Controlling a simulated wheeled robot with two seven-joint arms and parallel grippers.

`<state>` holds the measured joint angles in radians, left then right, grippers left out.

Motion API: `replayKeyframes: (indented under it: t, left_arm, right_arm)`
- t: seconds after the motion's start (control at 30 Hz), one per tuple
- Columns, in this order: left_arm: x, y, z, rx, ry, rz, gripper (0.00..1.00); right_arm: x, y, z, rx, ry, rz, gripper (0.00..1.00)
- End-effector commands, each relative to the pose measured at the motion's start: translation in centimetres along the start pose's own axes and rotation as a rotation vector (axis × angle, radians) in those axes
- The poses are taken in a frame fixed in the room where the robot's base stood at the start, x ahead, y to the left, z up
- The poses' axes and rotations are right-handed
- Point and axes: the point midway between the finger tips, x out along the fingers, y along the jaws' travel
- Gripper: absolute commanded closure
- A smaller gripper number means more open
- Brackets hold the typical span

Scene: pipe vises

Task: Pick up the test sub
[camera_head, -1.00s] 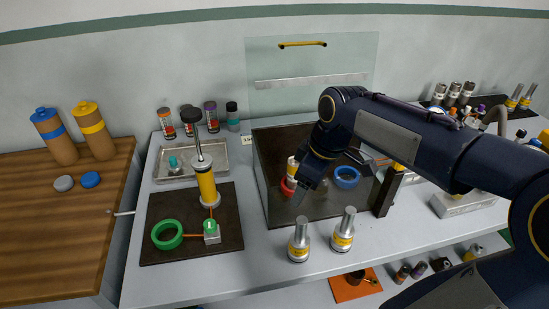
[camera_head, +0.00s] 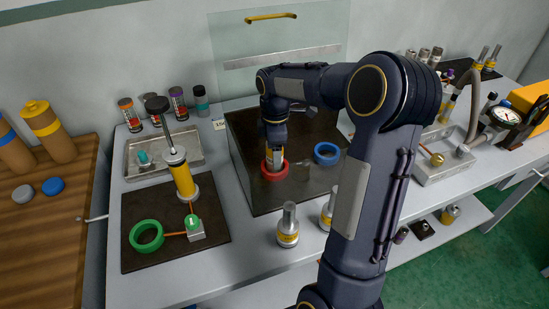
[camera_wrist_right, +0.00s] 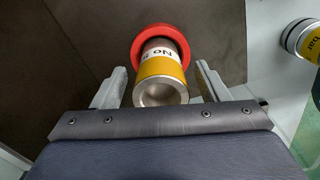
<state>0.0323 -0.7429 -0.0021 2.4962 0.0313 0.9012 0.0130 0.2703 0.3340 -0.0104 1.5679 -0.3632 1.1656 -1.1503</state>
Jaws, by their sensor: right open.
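A short metal cylinder with a yellow band and a white label, apparently the test sub (camera_wrist_right: 160,75), stands in a red ring (camera_wrist_right: 183,46) in the right wrist view. In the head view the cylinder (camera_head: 273,157) and red ring (camera_head: 274,170) are on the dark mat under the fume hood, with the cylinder's top partly hidden by my gripper. My right gripper (camera_wrist_right: 161,67) is open, one finger on each side of the cylinder, with gaps visible on both sides. My left gripper is not in view.
A blue ring (camera_head: 326,153) lies right of the red one. Two similar yellow-banded cylinders stand in front, one (camera_head: 288,228) clear and one partly behind my arm. A glass sash (camera_head: 283,60) rises behind. At left are a yellow pump (camera_head: 182,178) and a green ring (camera_head: 146,236).

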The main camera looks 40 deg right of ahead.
Motion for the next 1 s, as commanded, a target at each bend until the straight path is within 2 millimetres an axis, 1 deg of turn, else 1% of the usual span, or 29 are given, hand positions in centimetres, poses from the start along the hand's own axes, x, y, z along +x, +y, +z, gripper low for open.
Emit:
replayKeyframes:
  t: [0.03,0.1,0.3,0.8,0.83,1.0]
  left_arm:
    - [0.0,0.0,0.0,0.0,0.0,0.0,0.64]
    - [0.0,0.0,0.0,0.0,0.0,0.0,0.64]
    - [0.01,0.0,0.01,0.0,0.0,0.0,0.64]
    - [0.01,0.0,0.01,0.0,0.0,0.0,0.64]
    - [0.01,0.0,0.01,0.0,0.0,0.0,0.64]
    - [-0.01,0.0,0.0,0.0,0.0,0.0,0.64]
  right_arm:
    - [0.43,0.0,0.02,0.001,0.0,0.0,0.32]
    - [0.68,0.0,0.02,0.001,0.0,0.0,0.32]
    - [0.69,0.01,0.02,0.001,0.0,0.001,0.32]
    - [0.64,0.01,0.01,0.001,0.001,0.001,0.97]
    - [0.64,0.01,0.0,0.001,0.001,0.001,1.0]
    - [0.52,0.05,-0.02,0.001,0.002,0.004,1.0]
